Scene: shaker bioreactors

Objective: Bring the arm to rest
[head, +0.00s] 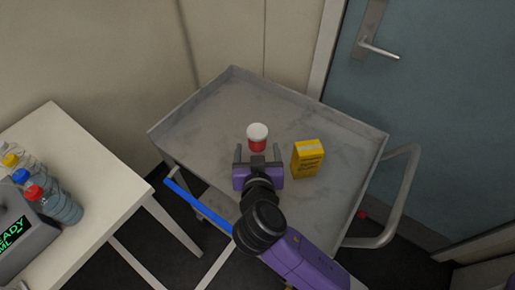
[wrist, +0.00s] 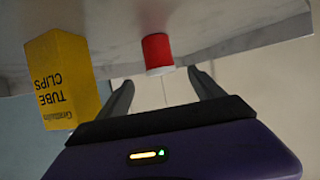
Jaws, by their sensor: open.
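My gripper (head: 258,156) is at the end of my purple arm, low over the grey cart (head: 205,120). It is open, and nothing is between its fingers. In the wrist view my gripper (wrist: 163,90) shows with its two dark fingers spread apart. A small red container with a white lid (head: 257,138) stands on the cart just beyond the fingertips. In the wrist view the red container (wrist: 157,52) appears upside down, ahead of the gap between the fingers. The frames do not show whether the fingers touch it.
A yellow box (head: 307,158), labelled tube clips, stands on the cart close to the right of my gripper. A blue door (head: 440,110) is behind the cart.

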